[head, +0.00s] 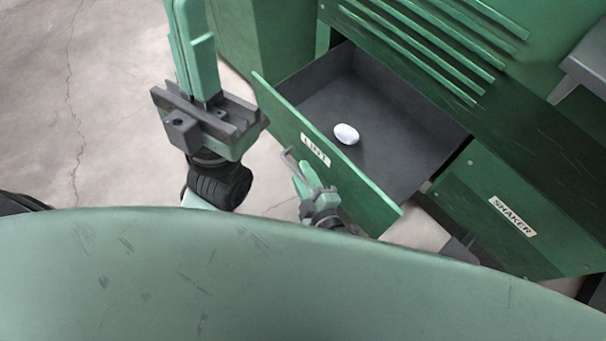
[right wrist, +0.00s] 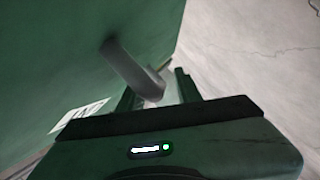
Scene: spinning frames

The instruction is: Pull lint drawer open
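The lint drawer, with its green front labelled LINT (head: 275,112), stands pulled out from the green machine, and its dark inside shows. A white rounded lump (head: 346,134) lies in it. A grey bar handle (head: 288,153) sticks out from the front; it also shows in the right wrist view (right wrist: 130,68). My right gripper (head: 304,174) is at this handle. In the wrist view its fingers (right wrist: 157,92) stand apart on either side of the handle, with a light gap beside it. My left gripper (head: 190,45) points up, away from the drawer, its fingers together and empty.
A closed green drawer labelled SHAKER (head: 512,215) is to the right of the lint drawer. A grey ledge (head: 585,65) juts out at the upper right. Bare cracked concrete floor (head: 90,100) lies to the left.

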